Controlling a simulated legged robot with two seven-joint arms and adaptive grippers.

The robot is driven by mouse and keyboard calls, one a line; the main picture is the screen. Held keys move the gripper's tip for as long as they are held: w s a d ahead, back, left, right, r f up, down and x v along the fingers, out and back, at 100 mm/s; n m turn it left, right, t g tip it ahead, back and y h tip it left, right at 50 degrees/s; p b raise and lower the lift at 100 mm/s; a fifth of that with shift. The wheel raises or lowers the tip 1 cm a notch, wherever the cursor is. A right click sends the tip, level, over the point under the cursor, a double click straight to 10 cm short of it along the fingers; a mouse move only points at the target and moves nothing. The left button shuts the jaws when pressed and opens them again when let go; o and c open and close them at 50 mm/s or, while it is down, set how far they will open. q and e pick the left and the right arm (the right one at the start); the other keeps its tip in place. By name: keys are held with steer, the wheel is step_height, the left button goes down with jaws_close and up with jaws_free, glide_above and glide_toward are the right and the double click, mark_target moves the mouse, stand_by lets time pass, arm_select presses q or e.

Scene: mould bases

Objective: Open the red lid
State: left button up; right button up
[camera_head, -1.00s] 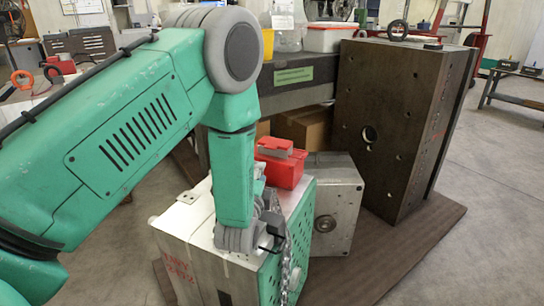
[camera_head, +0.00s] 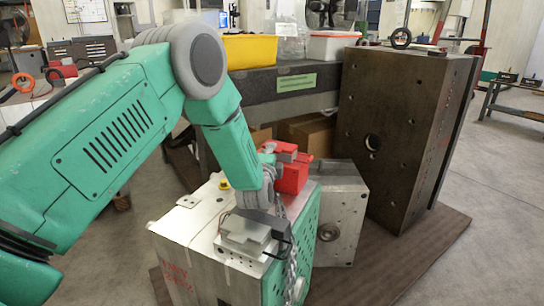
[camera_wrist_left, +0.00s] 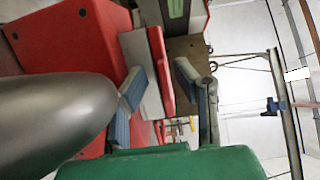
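A red box (camera_head: 293,179) stands on the metal mould base, with a grey piece (camera_head: 285,148) at its top. In the left wrist view, the red box (camera_wrist_left: 70,40) fills the upper left. A grey strip (camera_wrist_left: 137,62) and a red lid edge (camera_wrist_left: 160,62) lie beside it. My left gripper (camera_head: 268,152) is at the left side of the box top. In the wrist view, its fingers (camera_wrist_left: 158,88) are apart, with the lid edge in the space between them. I cannot tell whether they touch it. My right gripper is not in view.
The mould base (camera_head: 195,222) carries a small metal block (camera_head: 247,232) at its front. Another metal plate (camera_head: 342,210) and a tall dark steel block (camera_head: 395,125) stand to the right. A bench with a yellow bin (camera_head: 250,50) is behind. The floor at right is open.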

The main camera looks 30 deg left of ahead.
arm_select(q)
steer(key=shift+d, duration=0.4)
steer(key=shift+c, duration=0.4)
steer(key=shift+d+r, duration=0.15)
steer(key=shift+d, duration=0.05)
jaws_close()
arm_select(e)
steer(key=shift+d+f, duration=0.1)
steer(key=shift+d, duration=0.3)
arm_select(q)
steer(key=shift+a, duration=0.1)
